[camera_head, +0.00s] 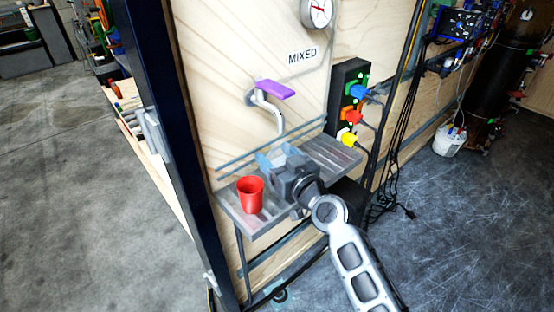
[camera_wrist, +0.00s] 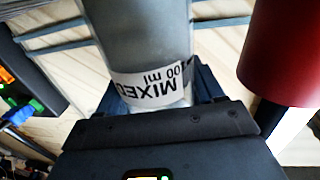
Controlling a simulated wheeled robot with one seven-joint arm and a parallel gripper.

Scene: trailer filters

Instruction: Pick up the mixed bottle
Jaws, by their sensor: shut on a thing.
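The mixed bottle (camera_wrist: 140,40) fills the middle of the wrist view, a greyish clear bottle with a white label reading "MIXED" and "00 ml", seen upside down. My gripper (camera_wrist: 155,105) is shut on it, with dark fingers on both sides. In the head view, my gripper (camera_head: 277,160) is over the slatted metal shelf (camera_head: 335,153) below the tap. The bottle shows there only as a small pale bluish patch, mostly hidden by my gripper. I cannot tell whether the bottle touches the shelf.
A red cup (camera_head: 250,195) stands on the shelf just left of my gripper; it also shows close by in the wrist view (camera_wrist: 285,50). A tap with a purple handle (camera_head: 274,89) is above. A dark panel with coloured plugs (camera_head: 350,100) is at the right.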

